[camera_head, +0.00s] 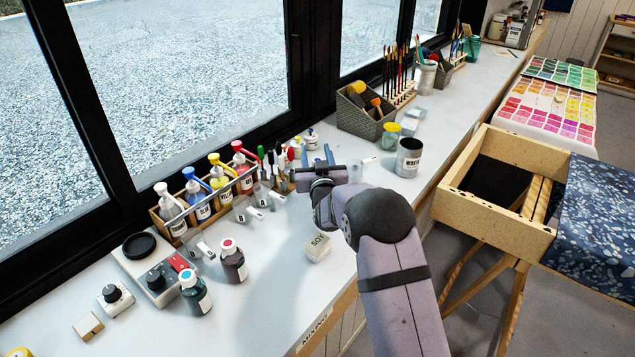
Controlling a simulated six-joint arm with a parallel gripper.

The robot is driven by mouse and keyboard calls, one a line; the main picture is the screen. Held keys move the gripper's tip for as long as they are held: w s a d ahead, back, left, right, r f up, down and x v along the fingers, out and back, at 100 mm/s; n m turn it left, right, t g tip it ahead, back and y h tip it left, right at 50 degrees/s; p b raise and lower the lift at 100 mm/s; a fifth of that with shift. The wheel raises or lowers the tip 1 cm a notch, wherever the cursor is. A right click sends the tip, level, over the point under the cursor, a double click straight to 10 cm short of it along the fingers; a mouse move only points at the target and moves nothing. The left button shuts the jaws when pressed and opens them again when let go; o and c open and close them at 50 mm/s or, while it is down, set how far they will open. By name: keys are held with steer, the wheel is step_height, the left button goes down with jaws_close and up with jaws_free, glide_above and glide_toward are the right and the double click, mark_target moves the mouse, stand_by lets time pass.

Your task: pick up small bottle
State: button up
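Several bottles could be the small bottle. A dark bottle with a red cap (233,262) and a dark bottle with a teal cap (195,293) stand upright on the white counter at the lower left. A small white container with a dark top (312,140) stands by the window, just beyond my gripper (317,158). My gripper reaches from the right over the counter, its two fingers apart and pointing toward the window. I see nothing between them. Both dark bottles stand apart from it, nearer the camera and to the left.
A wooden rack of coloured-top squeeze bottles (195,205) stands left of my gripper. Clear holders (246,208) lie before it. Free counter shows around the white block.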

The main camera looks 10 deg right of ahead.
jaws_close()
steer(key=shift+r, duration=0.2)
step_height(320, 180, up, 10)
steer(key=b, duration=0.1)
stand_by(0.3)
